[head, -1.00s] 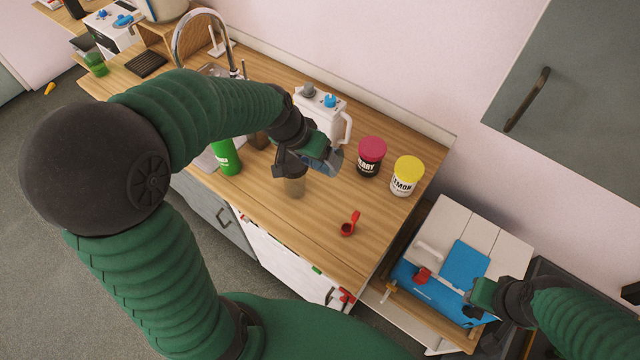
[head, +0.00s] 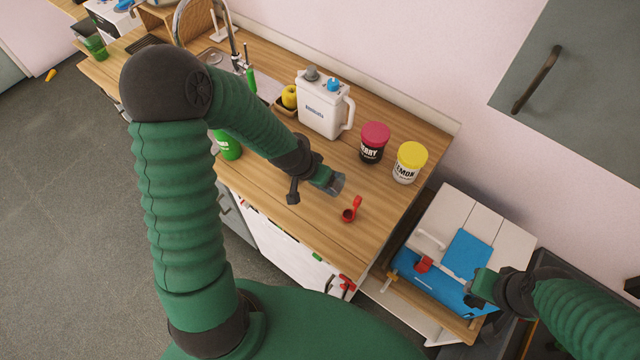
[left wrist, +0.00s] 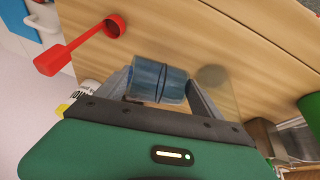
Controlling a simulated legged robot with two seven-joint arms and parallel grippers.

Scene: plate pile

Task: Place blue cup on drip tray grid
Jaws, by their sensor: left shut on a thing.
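My left gripper (head: 335,185) is above the wooden counter, left of a red scoop. In the left wrist view, my left gripper (left wrist: 165,95) is shut on the blue cup (left wrist: 157,82), a translucent blue cylinder lying across between the fingers. In the head view the cup is hard to make out at the fingertips. My right gripper (head: 480,288) is beside the blue-topped box (head: 465,255); its jaws are too unclear to tell. I cannot clearly identify the drip tray grid; a dark flat piece (head: 147,42) lies at the counter's far left, partly hidden by my arm.
The red scoop (head: 351,210) lies on the counter. A white jug (head: 322,105), red-lidded jar (head: 373,142) and yellow-lidded jar (head: 408,163) stand behind it. A green container (head: 229,146) is left of my gripper. The sink tap (head: 230,30) rises at the back left.

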